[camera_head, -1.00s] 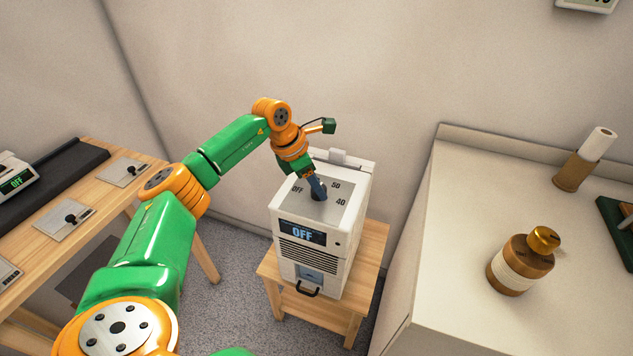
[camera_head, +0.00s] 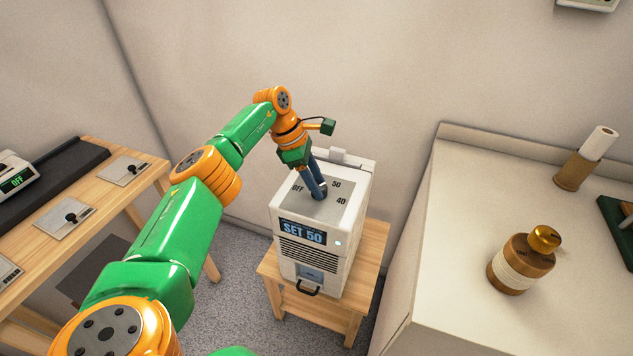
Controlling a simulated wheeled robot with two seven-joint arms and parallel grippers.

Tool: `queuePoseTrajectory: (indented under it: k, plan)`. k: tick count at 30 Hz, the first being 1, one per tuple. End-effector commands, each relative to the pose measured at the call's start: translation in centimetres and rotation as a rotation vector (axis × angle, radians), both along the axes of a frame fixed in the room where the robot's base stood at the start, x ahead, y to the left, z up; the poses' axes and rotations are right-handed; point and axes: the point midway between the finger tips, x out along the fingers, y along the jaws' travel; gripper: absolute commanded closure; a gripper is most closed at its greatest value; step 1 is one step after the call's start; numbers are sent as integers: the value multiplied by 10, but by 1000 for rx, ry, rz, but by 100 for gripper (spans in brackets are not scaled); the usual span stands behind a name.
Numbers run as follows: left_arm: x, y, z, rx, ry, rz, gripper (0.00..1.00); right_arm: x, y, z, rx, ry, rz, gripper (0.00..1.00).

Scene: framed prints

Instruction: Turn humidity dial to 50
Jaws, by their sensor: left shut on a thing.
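The white humidity unit (camera_head: 313,262) stands on a small wooden stand. Its grey top panel (camera_head: 300,208) carries the marks OFF, 50 and 40. Its front display (camera_head: 303,233) reads SET 50, and a small light beside it is lit. My left gripper (camera_head: 319,193) reaches down from above with its fingers shut on the dial on the top panel. The fingers hide most of the dial, so I cannot see where its pointer is. My right gripper is not in view.
The wooden stand (camera_head: 350,312) sits against the back wall. A wooden table (camera_head: 140,170) with switch plates stands at the left.

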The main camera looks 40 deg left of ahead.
Motion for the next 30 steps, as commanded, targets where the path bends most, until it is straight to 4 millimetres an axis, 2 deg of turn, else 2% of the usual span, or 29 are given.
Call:
queuePoseTrajectory:
  k: [8,9,12,22,30]
  plan:
    - [0,0,-1,1,3,-1,100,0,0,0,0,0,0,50]
    - [-1,0,-1,2,3,0,49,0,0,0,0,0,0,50]
    - [0,0,-1,1,2,1,24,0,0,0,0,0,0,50]
    - [-1,2,5,1,-1,2,24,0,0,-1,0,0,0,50]
    - [-10,20,57,1,-1,3,24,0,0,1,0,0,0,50]
